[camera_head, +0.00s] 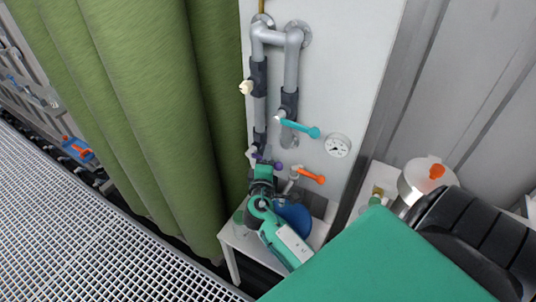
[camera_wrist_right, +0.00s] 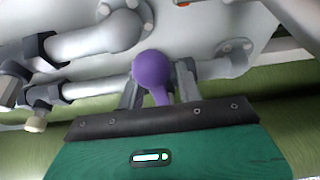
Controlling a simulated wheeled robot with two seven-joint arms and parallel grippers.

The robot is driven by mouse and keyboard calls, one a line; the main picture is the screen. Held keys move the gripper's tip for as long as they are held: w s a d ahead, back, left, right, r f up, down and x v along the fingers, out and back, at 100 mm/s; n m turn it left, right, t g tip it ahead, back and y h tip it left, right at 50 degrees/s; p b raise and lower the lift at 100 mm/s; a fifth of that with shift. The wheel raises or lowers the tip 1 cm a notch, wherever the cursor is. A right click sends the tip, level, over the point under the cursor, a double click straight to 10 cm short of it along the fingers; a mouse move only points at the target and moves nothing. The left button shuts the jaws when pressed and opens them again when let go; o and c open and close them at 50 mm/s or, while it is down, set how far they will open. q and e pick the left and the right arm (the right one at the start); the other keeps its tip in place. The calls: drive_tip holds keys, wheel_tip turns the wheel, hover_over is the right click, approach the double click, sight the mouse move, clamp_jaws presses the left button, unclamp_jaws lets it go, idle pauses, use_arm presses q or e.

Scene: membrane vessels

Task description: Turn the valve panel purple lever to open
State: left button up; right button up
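The purple lever (camera_head: 278,166) is on the lower part of the valve panel (camera_head: 345,75), just beyond my right gripper (camera_head: 265,163), which partly hides it. In the right wrist view, the lever's round purple knob (camera_wrist_right: 152,69) and tapered handle lie between the two fingers of my right gripper (camera_wrist_right: 158,82). The fingers stand apart, with a visible gap beside the narrow handle, so the gripper looks open around the lever. Contact with the knob cannot be told. The lever's pivot is hidden. My left gripper is not in view.
An orange lever (camera_head: 312,177) is close to the right of my gripper. A teal lever (camera_head: 300,129) and a gauge (camera_head: 338,146) are above it. Grey pipes (camera_head: 291,65) run up the panel. A green curtain (camera_head: 150,100) hangs at left. A metal vessel (camera_head: 414,178) stands right.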

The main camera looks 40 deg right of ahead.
drive_tip(key=shift+w+d, duration=0.15)
drive_tip(key=shift+c, duration=0.2)
clamp_jaws()
drive_tip(key=shift+w+a+r+n+g+y+p, duration=0.15)
drive_tip(key=shift+r+n+g+p, duration=0.6)
drive_tip(key=shift+p, duration=1.6)
drive_tip(key=shift+w+r+n+g+y+p, duration=0.15)
drive_tip(key=shift+r+n+y+p, duration=0.15)
drive_tip(key=shift+n+p, duration=1.5)
drive_tip(key=shift+w+a+r+n+g+y+p, duration=0.15)
drive_tip(key=shift+r+n+g+p, duration=0.35)
drive_tip(key=shift+p, duration=2.4)
drive_tip(key=shift+o, duration=0.2)
unclamp_jaws()
